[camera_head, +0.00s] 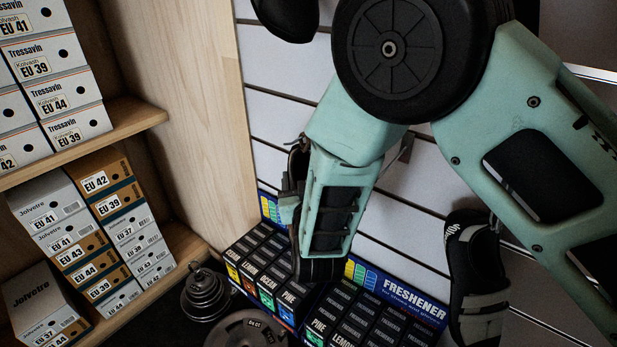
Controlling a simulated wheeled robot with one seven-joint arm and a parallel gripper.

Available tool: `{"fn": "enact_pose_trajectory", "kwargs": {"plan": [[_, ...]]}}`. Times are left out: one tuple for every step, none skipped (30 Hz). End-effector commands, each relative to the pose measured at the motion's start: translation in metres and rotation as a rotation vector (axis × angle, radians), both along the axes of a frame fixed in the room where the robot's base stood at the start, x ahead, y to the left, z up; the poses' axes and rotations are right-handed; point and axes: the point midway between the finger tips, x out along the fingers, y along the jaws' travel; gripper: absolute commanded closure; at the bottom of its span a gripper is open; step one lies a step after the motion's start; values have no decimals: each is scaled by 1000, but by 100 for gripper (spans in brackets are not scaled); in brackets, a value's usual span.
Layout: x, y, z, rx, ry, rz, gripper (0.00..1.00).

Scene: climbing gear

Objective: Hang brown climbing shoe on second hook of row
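My arm reaches down in front of the slatted wall, and its end (318,235) hangs over the boxes of freshener. My gripper's fingers are hidden behind the arm's own links, so I cannot see whether they are open or shut. A dark brownish piece (297,165) shows at the left edge of the arm's end; it may be part of the brown climbing shoe, mostly hidden. A metal hook (405,149) sticks out of the wall just right of the forearm. A black and grey climbing shoe (476,275) hangs at the right, partly behind my arm.
Another black shoe (288,14) shows at the top edge. Freshener boxes (345,315) fill a display below my arm. A wooden shelf (85,135) with stacked shoe boxes stands at the left. Weight plates (245,333) and a dark round metal stack (205,293) lie at the bottom.

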Motion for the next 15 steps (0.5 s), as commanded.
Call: {"fn": "enact_pose_trajectory", "kwargs": {"plan": [[0, 0, 0, 0, 0, 0, 52], [0, 0, 0, 0, 0, 0, 60], [0, 0, 0, 0, 0, 0, 68], [0, 0, 0, 0, 0, 0, 68], [0, 0, 1, 0, -1, -1, 68], [0, 0, 1, 0, -1, 0, 68], [0, 0, 1, 1, -1, 0, 68], [0, 0, 1, 1, -1, 0, 68], [0, 0, 2, 1, -2, 0, 68], [0, 0, 3, 1, -2, 0, 68], [-1, 1, 4, 1, -2, 0, 68], [-1, 1, 5, 1, -1, 0, 68], [-1, 1, 6, 1, -1, 0, 68], [-2, 1, 7, 0, -1, 0, 68], [-2, 1, 9, 0, -1, 0, 68]]}}
